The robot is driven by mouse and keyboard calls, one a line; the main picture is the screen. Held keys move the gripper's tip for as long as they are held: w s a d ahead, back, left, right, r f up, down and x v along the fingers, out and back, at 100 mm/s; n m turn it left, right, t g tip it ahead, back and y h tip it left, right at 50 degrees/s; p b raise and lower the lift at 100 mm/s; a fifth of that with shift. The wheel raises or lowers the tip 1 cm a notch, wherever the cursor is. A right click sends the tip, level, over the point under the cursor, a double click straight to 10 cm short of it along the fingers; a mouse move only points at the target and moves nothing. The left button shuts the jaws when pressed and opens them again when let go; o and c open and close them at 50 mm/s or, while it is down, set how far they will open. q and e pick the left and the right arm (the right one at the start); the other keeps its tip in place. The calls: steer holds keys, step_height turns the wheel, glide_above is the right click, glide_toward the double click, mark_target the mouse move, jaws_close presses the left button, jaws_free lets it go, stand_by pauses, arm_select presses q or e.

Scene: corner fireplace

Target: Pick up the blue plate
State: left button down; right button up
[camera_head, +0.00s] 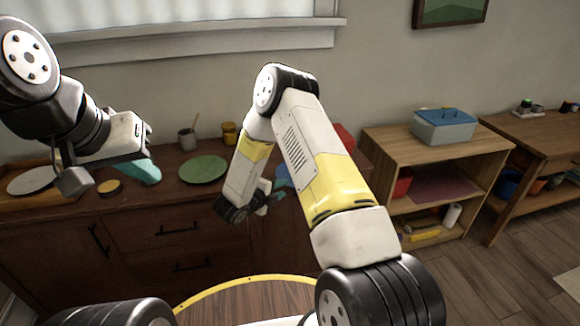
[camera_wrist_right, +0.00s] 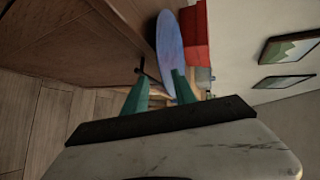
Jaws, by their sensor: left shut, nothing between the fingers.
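The blue plate (camera_wrist_right: 168,45) shows in the right wrist view as a narrow blue oval, seen at a slant, beyond my fingertips. In the head view only a small blue part (camera_head: 282,171) shows; my right arm hides the rest. My right gripper (camera_wrist_right: 160,88) is open, its teal fingers apart. The plate's near end appears in the gap, closer to the right-hand finger; I cannot tell whether they touch. In the head view my right gripper (camera_head: 273,194) is at the cabinet's front edge. My left gripper (camera_head: 142,172) is shut and empty above the cabinet's left part.
The wooden cabinet (camera_head: 185,215) carries a green plate (camera_head: 203,169), a cup with a brush (camera_head: 187,140), a yellow jar (camera_head: 229,133) and a pale plate (camera_head: 32,179). A red box (camera_wrist_right: 196,38) stands close beyond the blue plate. A shelf (camera_head: 425,150) stands right; a round table (camera_head: 250,295) is in front.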

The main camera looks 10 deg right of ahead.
steer(key=x, duration=0.4)
steer(key=shift+d+r, duration=0.15)
jaws_close()
stand_by(1.1)
